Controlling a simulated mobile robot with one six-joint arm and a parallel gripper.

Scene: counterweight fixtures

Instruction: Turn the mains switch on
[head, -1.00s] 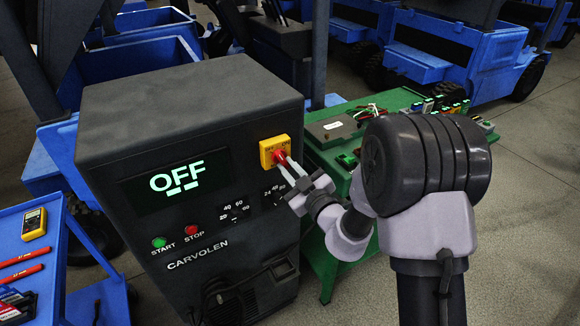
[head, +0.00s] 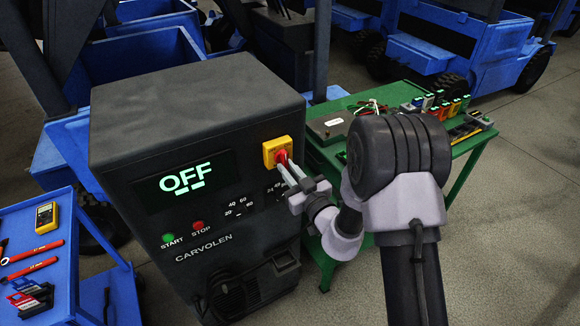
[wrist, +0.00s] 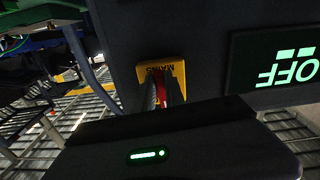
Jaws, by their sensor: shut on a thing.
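The mains switch is a red handle (head: 281,157) on a yellow plate (head: 270,153) at the upper right of the black charger's front. In the wrist view the yellow plate (wrist: 176,72) appears upside down with the word MAINS, and the red handle (wrist: 161,88) shows between my fingers. My gripper (head: 287,166) is shut on the red handle, reaching it from the front right. The fingers hide part of the handle, so its exact angle is hard to tell. The charger's display (head: 186,180) reads OFF in green.
The black CARVOLEN charger (head: 190,110) has a green START button (head: 168,238) and a red STOP button (head: 198,226). A blue cart (head: 75,270) with tools stands at left. A green table (head: 465,150) with small items stands behind my arm. Blue forklifts are behind.

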